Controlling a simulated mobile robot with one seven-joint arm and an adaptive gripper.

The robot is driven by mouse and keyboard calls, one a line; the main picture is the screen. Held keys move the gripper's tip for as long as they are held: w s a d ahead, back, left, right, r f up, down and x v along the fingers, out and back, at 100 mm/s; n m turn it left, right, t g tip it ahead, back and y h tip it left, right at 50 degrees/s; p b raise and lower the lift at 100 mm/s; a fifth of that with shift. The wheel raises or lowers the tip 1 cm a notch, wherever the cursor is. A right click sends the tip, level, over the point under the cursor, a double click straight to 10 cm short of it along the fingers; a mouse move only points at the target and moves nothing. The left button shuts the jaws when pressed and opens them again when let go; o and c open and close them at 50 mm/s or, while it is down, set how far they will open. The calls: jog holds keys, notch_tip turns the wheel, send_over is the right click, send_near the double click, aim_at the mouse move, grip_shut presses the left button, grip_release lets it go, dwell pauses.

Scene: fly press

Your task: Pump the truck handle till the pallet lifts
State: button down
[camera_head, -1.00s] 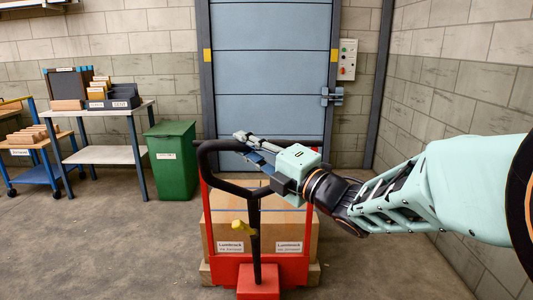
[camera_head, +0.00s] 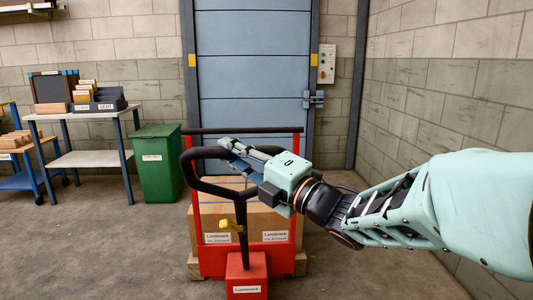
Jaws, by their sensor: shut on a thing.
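The red pallet truck (camera_head: 246,275) stands in front of me, with a black loop handle (camera_head: 188,165) on a dark shaft and a small yellow lever (camera_head: 231,226) on the shaft. My gripper (camera_head: 245,155) is at the top bar of the loop and shut on it; the gripper's body hides the loop's right side. The handle leans toward me. Cardboard boxes (camera_head: 262,223) rest on a wooden pallet (camera_head: 301,264) behind the truck's red frame. The gap between pallet and floor is too small to judge.
A green bin (camera_head: 159,165) and a grey table (camera_head: 87,159) with trays stand at the left. A blue cart (camera_head: 22,180) is at the far left. A closed blue door (camera_head: 252,70) is behind. A block wall (camera_head: 440,100) bounds the right. Open floor lies at both sides.

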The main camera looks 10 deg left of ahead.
jog(key=shift+s+d+f, duration=0.1)
jog(key=shift+s+f, duration=0.35)
jog(key=shift+f, duration=0.1)
